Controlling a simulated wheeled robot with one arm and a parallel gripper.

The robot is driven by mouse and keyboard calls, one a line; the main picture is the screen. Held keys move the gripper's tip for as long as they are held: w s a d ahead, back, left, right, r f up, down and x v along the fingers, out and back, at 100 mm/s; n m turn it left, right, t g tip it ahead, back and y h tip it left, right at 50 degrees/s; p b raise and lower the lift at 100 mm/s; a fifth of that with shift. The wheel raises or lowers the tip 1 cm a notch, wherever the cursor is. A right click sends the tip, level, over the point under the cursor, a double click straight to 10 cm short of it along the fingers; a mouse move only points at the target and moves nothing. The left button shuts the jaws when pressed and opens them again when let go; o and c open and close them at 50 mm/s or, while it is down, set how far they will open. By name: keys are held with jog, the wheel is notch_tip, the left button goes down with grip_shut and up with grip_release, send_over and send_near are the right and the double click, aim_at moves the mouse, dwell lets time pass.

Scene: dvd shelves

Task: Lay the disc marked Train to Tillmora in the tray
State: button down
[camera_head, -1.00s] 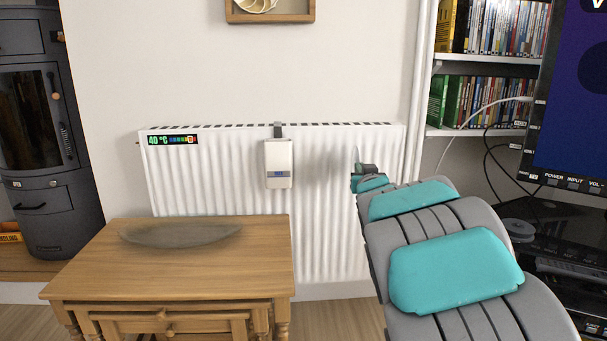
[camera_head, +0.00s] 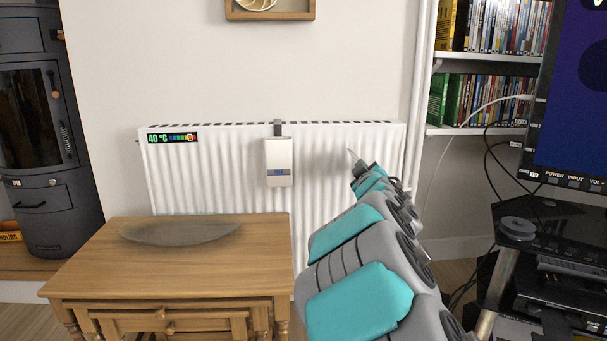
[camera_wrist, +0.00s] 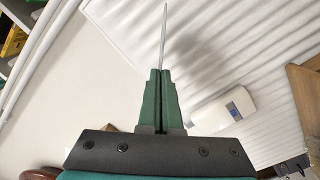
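My gripper (camera_head: 359,167) is raised in front of the white radiator, right of the wooden table. In the wrist view its green fingers (camera_wrist: 160,78) are shut on a thin, pale disc (camera_wrist: 164,38), seen edge-on and sticking out beyond the fingertips. The disc also shows as a thin sliver in the head view (camera_head: 351,155). Its marking cannot be read at this angle. I cannot pick out a disc tray with certainty; black devices (camera_head: 572,266) sit on the stand under the television at the right.
A low wooden table (camera_head: 85,270) bears a shallow grey dish (camera_head: 180,232). The radiator (camera_head: 220,175) carries a small white box (camera_head: 279,160). The television (camera_head: 575,120), hanging cables and a stand with a round grey object (camera_head: 517,228) crowd the right. Shelves of cases (camera_head: 480,101) stand behind.

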jog(key=n, duration=0.9)
